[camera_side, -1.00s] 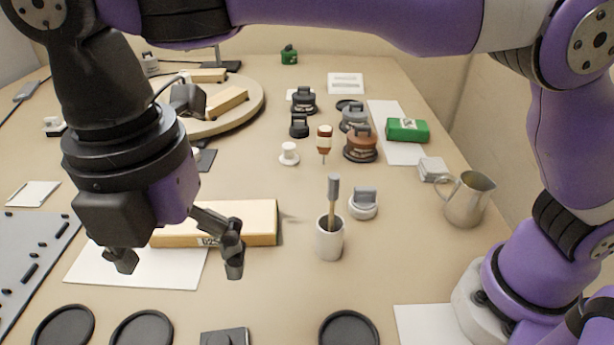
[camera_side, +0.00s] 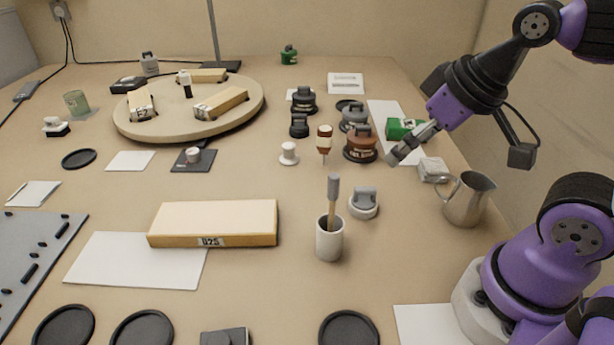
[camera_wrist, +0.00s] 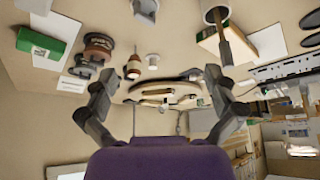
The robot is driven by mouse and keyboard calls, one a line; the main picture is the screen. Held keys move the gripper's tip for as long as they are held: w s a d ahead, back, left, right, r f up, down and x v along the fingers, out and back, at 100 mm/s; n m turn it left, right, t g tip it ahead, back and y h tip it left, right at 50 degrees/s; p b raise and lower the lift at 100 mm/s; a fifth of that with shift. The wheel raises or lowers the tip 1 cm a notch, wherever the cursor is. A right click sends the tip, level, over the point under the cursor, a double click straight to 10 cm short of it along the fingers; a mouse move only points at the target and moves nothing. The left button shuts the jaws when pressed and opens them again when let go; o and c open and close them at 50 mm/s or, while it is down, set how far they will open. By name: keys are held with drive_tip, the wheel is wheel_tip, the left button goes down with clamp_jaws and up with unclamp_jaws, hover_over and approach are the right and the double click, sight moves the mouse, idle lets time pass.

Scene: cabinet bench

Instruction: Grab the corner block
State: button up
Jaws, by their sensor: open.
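My gripper (camera_side: 402,152) is open and empty, in the air at the right, near the green box and the small white block. In the wrist view its two fingers (camera_wrist: 160,75) are spread with nothing between them. The frames do not mark which block is the corner block. Several smaller tan blocks (camera_side: 222,103) lie on the round turntable (camera_side: 190,128). A green box (camera_side: 404,128) and a small white block (camera_side: 432,168) sit at the right. A small green object (camera_side: 289,55) stands at the back.
A metal pitcher (camera_side: 467,200) stands right of a grey-handled weight (camera_side: 363,203) and a white cup holding a brush (camera_side: 329,240). Dark and brown lidded items (camera_side: 361,146) and a red-white bottle (camera_side: 324,140) stand mid-table. Bare table lies around the G25 block's back side.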

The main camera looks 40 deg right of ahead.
idle(0.3)
wheel_tip(320, 180, up, 5)
drive_tip(key=n+g+y, duration=0.2)
drive_tip(key=n+y, duration=0.3)
drive_tip(key=n, duration=0.6)
hover_over(231, 343)
drive_tip(key=s+d, duration=0.3)
drive_tip(key=d, duration=0.1)
wheel_tip(231, 343, down, 13)
drive_tip(key=x, duration=0.4)
drive_tip(key=shift+w+a+f, duration=0.15)
drive_tip(key=shift+f, duration=0.05)
drive_tip(key=shift+x, duration=3.05)
